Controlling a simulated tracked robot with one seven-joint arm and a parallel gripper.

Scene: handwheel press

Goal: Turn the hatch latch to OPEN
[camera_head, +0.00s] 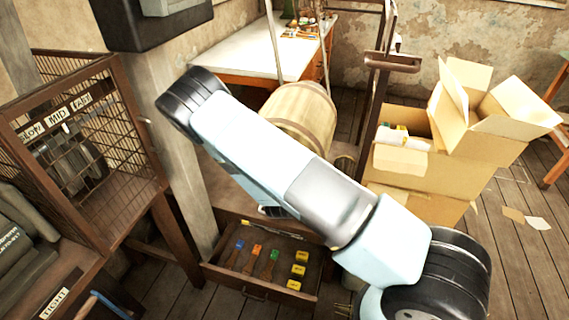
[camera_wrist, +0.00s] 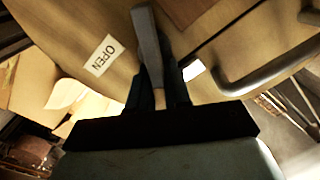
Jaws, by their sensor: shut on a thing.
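In the wrist view my gripper (camera_wrist: 158,82) is shut on the hatch latch (camera_wrist: 148,38), a narrow grey bar. The dark fingers stand on either side of it, and the bar points toward the top of the picture. The tan hatch panel (camera_wrist: 70,25) lies behind it. A white OPEN label (camera_wrist: 103,55) is on the panel, left of the latch and apart from it. The latch's pivot cannot be made out. In the head view I cannot make out the gripper or the latch; my arm crosses the middle of the picture.
A grey curved bar handle (camera_wrist: 265,75) is right of the gripper. In the head view, a wooden barrel (camera_head: 303,108) is behind my arm, cardboard boxes (camera_head: 440,165) stand right, an open drawer (camera_head: 262,290) is below, and a wire cage (camera_head: 125,120) is left.

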